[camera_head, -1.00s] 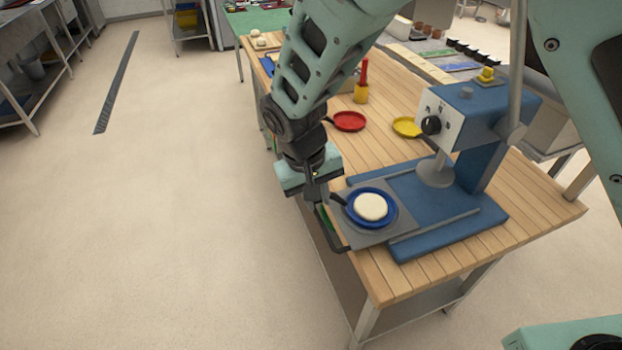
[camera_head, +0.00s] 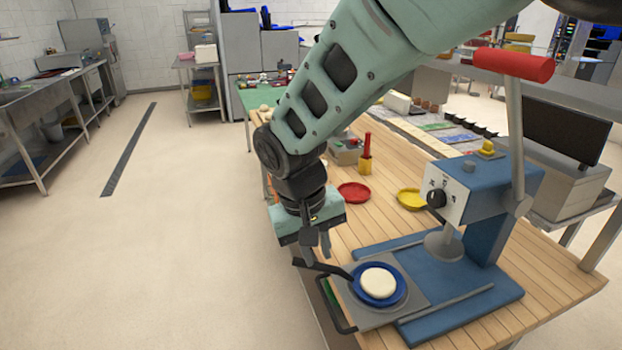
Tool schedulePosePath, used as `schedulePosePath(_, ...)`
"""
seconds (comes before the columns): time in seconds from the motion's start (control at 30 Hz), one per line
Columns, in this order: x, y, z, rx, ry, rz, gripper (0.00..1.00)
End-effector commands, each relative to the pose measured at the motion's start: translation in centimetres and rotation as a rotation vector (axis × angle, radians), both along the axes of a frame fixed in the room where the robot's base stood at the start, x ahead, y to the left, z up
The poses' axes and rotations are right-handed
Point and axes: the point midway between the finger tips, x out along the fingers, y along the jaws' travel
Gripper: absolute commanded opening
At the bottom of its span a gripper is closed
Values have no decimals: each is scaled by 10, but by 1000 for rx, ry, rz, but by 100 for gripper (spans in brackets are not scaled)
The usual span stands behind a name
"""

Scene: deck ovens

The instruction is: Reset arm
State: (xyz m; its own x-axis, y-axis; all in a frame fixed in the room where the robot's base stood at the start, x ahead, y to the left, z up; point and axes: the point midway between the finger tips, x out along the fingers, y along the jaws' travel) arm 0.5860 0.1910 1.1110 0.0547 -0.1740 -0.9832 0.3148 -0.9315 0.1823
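My gripper (camera_head: 316,246) points down at the left end of the press, beside the worktable's left edge. Its dark fingers are at the black handle of the blue pan (camera_head: 357,291). They overlap the handle in this view, so I cannot tell whether they grip it or stand just clear. The pan sits on the grey plate (camera_head: 412,291) of the blue press (camera_head: 480,200). A pale round dough disc (camera_head: 379,283) lies flat in the pan. My arm reaches down from the upper right.
The press has a raised lever with a red grip (camera_head: 513,65). A red pan (camera_head: 353,192) and a yellow pan (camera_head: 411,199) lie behind it on the wooden worktable (camera_head: 560,277). Open floor lies left of the table, with steel shelving beyond.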

Motion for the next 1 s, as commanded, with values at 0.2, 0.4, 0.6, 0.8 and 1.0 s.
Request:
schedulePosePath(0.2, -41, -28, 15, 104, 80, 49, 20)
schedulePosePath(0.4, -118, -72, 34, 219, 118, 186, 20)
schedulePosePath(0.6, -175, -111, 34, 232, 92, 304, 20)
schedulePosePath(0.8, -196, -127, 30, 218, 76, 351, 20)
schedulePosePath(1.0, -197, -127, 29, 216, 77, 353, 20)
